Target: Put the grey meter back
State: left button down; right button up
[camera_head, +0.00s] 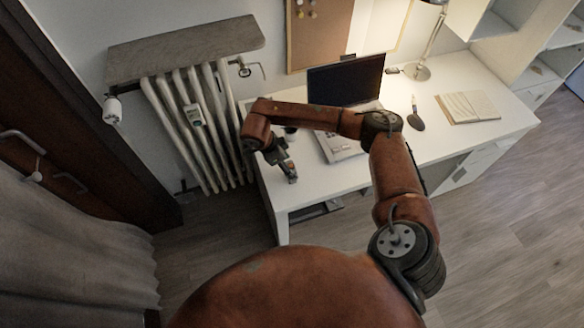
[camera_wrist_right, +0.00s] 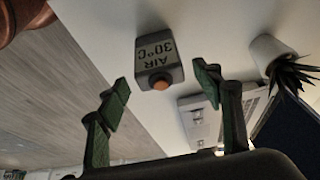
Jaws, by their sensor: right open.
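The grey meter (camera_wrist_right: 159,55) shows in the right wrist view, a small grey box marked "AIR 30°C" with an orange knob. It is on the white desk (camera_wrist_right: 100,20), near its edge. My right gripper (camera_wrist_right: 161,78) is open, its green-padded fingers on either side of the line to the meter; I see no contact. In the head view my right gripper (camera_head: 289,172) is low over the desk's left end, and I cannot make out the meter there. My left gripper is not in view.
A radiator (camera_head: 195,125) with a small pale device (camera_head: 194,114) stands left of the desk. A potted plant (camera_wrist_right: 268,55) is near the meter. The laptop (camera_head: 345,82), a lamp (camera_head: 418,70) and an open notebook (camera_head: 468,107) are further right on the desk.

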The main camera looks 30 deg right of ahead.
jog(key=v, duration=0.9)
jog(key=shift+f, duration=0.1)
